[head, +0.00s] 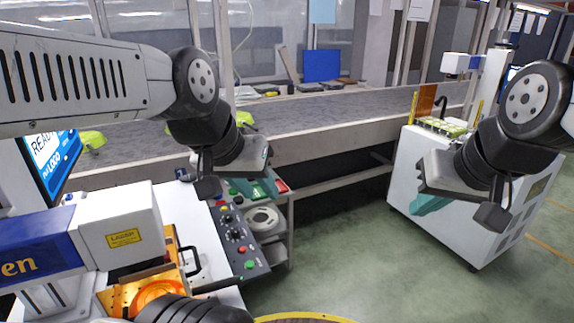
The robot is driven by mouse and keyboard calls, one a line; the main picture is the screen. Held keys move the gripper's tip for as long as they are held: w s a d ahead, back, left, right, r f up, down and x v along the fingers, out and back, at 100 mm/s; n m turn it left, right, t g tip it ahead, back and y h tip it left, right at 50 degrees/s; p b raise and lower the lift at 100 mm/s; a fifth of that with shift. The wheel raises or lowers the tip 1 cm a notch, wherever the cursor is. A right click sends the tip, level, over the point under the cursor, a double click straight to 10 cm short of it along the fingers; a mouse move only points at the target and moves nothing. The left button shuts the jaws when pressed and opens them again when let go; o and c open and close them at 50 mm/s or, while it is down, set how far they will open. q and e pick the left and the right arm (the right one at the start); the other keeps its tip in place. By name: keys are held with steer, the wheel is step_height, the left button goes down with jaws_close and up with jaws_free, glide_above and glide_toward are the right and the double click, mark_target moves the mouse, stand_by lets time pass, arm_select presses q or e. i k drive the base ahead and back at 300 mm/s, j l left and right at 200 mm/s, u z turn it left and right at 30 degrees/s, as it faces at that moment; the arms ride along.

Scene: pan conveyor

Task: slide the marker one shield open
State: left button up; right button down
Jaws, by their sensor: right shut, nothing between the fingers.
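A laser marker (120,226) with a white and blue head stands at the lower left. Its orange see-through shield (168,243) is below and beside the head, with a dark handle (192,262) at its right side. My own arm part hides some of the shield's lower area. My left gripper (264,190), with teal fingers, hangs above the control panel, right of the shield and apart from it. Its finger gap cannot be made out. My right gripper (428,205) is shut and empty, over the floor before a second marker (460,165).
A button panel (238,235) lies right of the near marker. A screen (55,155) stands at the left. The grey conveyor (300,115) runs across the back with green pieces on it. The second marker has an orange shield (427,98). Green floor is free between.

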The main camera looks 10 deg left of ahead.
mark_target(118, 301)
steer(key=u, duration=1.25)
